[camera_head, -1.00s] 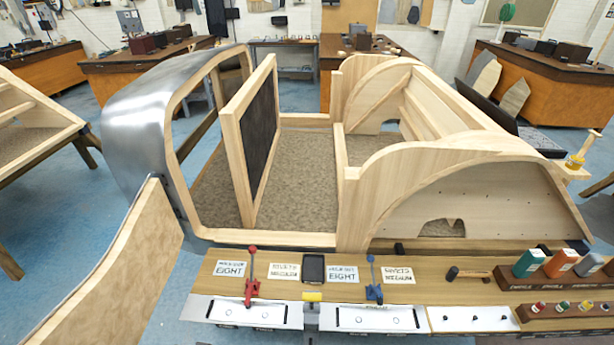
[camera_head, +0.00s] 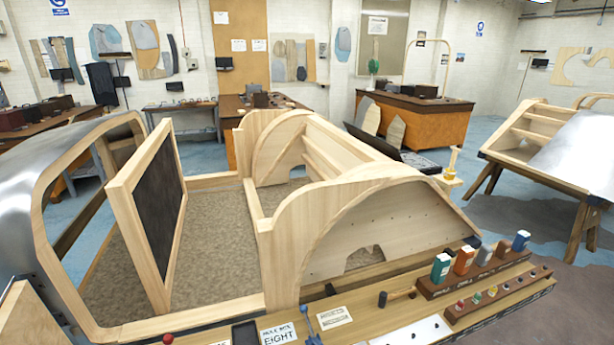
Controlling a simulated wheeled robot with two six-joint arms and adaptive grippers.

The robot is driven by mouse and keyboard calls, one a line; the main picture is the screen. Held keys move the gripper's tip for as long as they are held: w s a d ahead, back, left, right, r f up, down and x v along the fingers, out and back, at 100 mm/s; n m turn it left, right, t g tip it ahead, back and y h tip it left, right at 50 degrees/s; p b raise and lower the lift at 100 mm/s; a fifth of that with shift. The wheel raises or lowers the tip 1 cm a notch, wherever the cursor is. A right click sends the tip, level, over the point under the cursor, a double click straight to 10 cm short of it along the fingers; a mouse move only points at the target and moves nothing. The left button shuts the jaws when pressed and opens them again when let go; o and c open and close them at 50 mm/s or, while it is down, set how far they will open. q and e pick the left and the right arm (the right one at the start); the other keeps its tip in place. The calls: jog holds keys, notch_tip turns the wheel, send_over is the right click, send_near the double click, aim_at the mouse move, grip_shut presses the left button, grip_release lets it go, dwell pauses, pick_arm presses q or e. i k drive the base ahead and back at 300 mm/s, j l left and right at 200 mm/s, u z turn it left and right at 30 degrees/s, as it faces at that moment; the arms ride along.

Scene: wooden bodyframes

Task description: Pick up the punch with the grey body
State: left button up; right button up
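At the lower right, a stepped wooden rack holds a back row of upright coloured blocks. Among them a grey block (camera_head: 485,255) stands between the orange block (camera_head: 464,260) and the blue block (camera_head: 521,241), with a teal block (camera_head: 440,267) at the left end. A lower front row (camera_head: 491,291) holds several small pieces with coloured tops. I cannot tell from here which piece is the grey-bodied punch. Neither of my grippers is in view.
The rack sits on a wooden bench (camera_head: 405,309) along the bodyframe (camera_head: 380,230). A small hammer (camera_head: 397,296) lies left of the rack. A blue-handled tool (camera_head: 308,322) stands further left. Another bodyframe on trestles (camera_head: 560,150) stands at the right.

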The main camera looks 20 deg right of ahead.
aim_at(485, 255)
jog(key=z, duration=2)
jog(key=i+l+u, duration=0.1)
jog(key=i+u, duration=0.25)
jog(key=i+l+u, duration=0.1)
jog(key=u, duration=0.25)
jog(key=i+l+u, duration=0.15)
jog(key=l+u, duration=0.2)
